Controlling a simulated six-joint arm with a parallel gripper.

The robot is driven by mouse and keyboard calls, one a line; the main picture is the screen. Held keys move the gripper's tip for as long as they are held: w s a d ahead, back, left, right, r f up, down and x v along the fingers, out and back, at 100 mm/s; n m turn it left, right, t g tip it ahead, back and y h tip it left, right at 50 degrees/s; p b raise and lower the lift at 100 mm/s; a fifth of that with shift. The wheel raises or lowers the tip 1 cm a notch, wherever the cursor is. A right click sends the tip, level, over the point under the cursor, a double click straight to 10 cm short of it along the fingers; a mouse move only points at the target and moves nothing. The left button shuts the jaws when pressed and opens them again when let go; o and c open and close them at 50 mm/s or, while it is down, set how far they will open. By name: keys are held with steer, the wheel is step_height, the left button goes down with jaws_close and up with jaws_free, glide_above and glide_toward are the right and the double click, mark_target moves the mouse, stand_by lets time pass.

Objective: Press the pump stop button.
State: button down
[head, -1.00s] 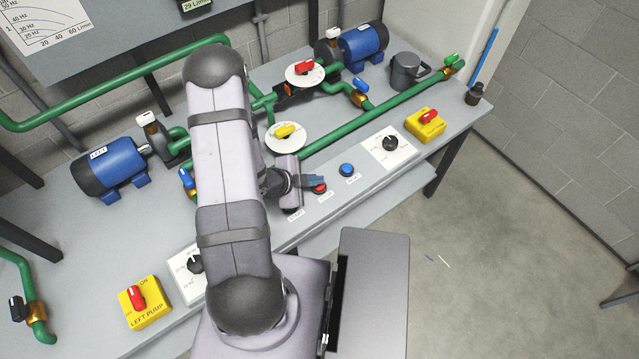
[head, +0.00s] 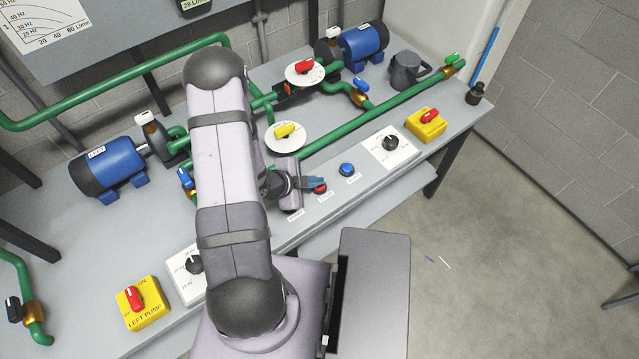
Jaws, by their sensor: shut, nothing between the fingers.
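A red push button (head: 320,189) sits on the front part of the grey bench, with a small label below it that is too small to read. My gripper (head: 315,183) is shut and empty. Its fingertips are right at the red button and cover its upper part; I cannot tell whether they touch it or hover just above. A blue push button (head: 346,170) with its own small label sits to the right of the red one. My arm hides the bench left of the gripper, including any button there.
Right of the buttons are a black dial (head: 390,143) on a white plate and a yellow switch box (head: 427,124). The left pump switch (head: 142,303) is at front left. Green pipes (head: 380,117) run behind the buttons. The blue right motor (head: 362,46) stands at the back.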

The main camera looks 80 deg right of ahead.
steer(key=shift+r, duration=0.1)
steer(key=shift+r+p, duration=0.4)
steer(key=shift+r, duration=0.15)
step_height(320, 180, up, 6)
steer(key=p, duration=0.5)
stand_by(0.3)
stand_by(0.6)
